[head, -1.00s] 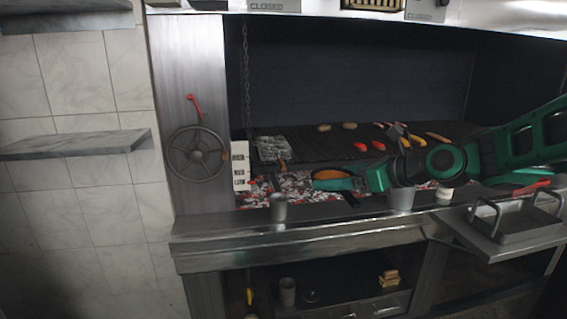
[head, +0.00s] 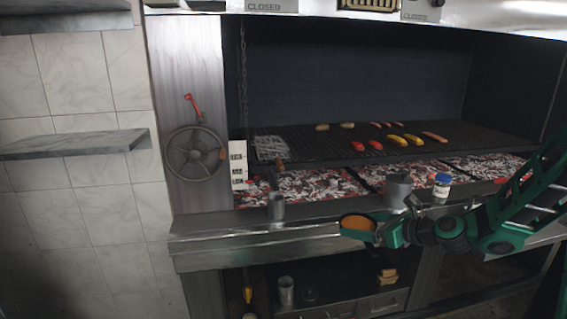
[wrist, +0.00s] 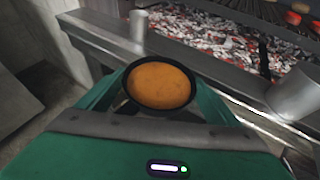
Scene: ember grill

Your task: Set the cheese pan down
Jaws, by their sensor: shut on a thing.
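The cheese pan (head: 358,225) is a small dark round pan filled with orange cheese. My gripper (head: 372,232) is shut on it and holds it about level, in front of the grill's steel front ledge (head: 240,238). In the wrist view the cheese pan (wrist: 160,84) sits between my green fingers, with the ledge (wrist: 110,38) just beyond it. I cannot tell whether the pan touches the ledge.
Embers (head: 300,186) glow behind. Sausages and peppers (head: 395,140) lie on the grate. A shelf with cups is below.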

